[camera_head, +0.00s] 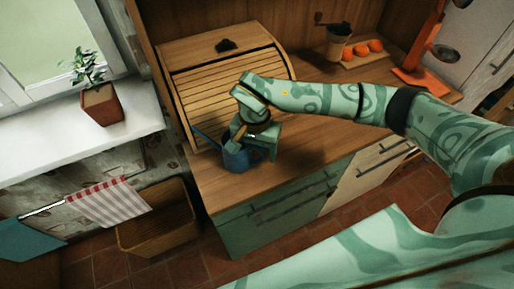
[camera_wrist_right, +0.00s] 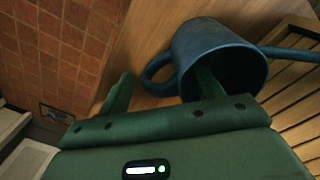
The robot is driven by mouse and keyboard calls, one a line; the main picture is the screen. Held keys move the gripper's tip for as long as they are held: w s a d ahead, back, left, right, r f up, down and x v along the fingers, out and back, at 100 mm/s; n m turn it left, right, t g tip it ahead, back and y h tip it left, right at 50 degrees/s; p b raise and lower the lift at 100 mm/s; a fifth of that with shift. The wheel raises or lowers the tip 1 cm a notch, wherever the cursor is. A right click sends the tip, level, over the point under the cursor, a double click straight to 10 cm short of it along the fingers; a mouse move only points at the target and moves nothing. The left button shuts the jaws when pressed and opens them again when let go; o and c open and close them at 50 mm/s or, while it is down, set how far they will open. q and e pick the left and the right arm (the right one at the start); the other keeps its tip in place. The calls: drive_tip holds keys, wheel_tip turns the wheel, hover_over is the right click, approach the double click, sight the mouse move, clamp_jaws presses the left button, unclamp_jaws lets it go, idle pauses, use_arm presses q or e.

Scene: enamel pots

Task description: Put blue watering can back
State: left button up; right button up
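The blue watering can (camera_head: 236,160) stands on the wooden counter by its front left edge, in front of the roll-top bread box. Its spout points to the back left in the head view. My right gripper (camera_head: 249,141) is right at the can, from above, and partly covers it. In the right wrist view the can (camera_wrist_right: 205,50) shows its open mouth and loop handle. The fingers of my right gripper (camera_wrist_right: 163,90) are spread apart, with the handle side of the can between them; one finger overlaps the mouth. My left gripper is not in view.
The bread box (camera_head: 220,85) stands behind the can. A grinder (camera_head: 338,42), several oranges on a board (camera_head: 362,49) and an orange stand (camera_head: 420,60) are at the back right. A potted plant (camera_head: 100,103) sits on the white windowsill (camera_head: 60,140). A wooden crate (camera_head: 158,235) is below left.

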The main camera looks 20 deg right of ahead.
drive_tip(key=shift+r, duration=0.1)
wheel_tip(320, 180, up, 12)
drive_tip(key=p, duration=0.1)
drive_tip(key=shift+w+a+p, duration=0.15)
drive_tip(key=shift+p, duration=0.2)
drive_tip(key=shift+a, duration=0.1)
idle(0.3)
